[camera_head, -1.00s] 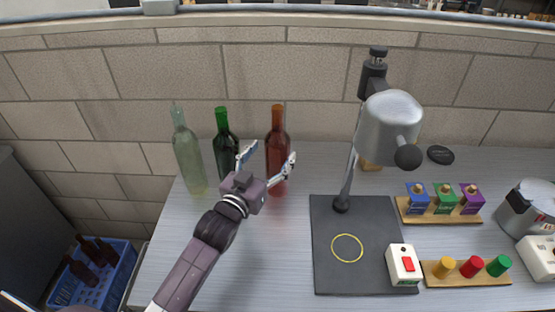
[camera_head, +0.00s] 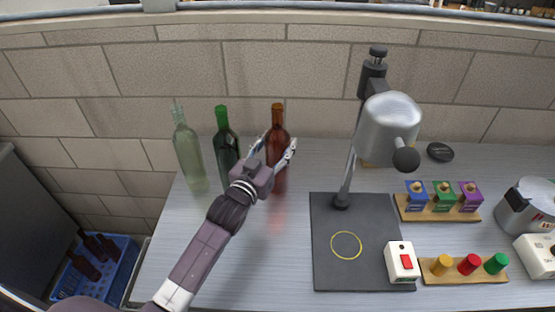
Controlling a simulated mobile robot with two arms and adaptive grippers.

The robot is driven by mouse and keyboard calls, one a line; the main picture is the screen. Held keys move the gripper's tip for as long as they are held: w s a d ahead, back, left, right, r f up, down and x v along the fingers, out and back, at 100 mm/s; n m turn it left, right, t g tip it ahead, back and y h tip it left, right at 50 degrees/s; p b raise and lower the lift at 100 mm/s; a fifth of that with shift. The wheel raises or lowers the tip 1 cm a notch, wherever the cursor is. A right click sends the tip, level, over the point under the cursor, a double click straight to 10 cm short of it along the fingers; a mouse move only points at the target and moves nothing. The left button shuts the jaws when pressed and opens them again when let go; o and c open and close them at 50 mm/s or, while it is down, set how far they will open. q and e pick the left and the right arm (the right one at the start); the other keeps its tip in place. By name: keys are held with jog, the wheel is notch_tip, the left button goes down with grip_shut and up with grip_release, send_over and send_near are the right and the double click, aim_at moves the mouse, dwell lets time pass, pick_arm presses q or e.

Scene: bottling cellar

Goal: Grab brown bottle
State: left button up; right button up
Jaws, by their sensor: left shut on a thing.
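The brown bottle (camera_head: 278,127) stands upright on the table near the brick wall, the rightmost of three bottles. My left gripper (camera_head: 276,149) reaches it from the front left. Its fingers lie on either side of the bottle's body and are shut on it; the gripper hides part of the lower body. The green bottle (camera_head: 226,142) stands just left of the gripper, and the pale clear bottle (camera_head: 187,152) is farther left. My right gripper is out of view.
A blue crate (camera_head: 118,272) with dark bottles is lower left.

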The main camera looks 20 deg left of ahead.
pick_arm(q)
grip_shut()
jog(key=shift+w+r, duration=0.1)
jog(key=shift+r, duration=0.25)
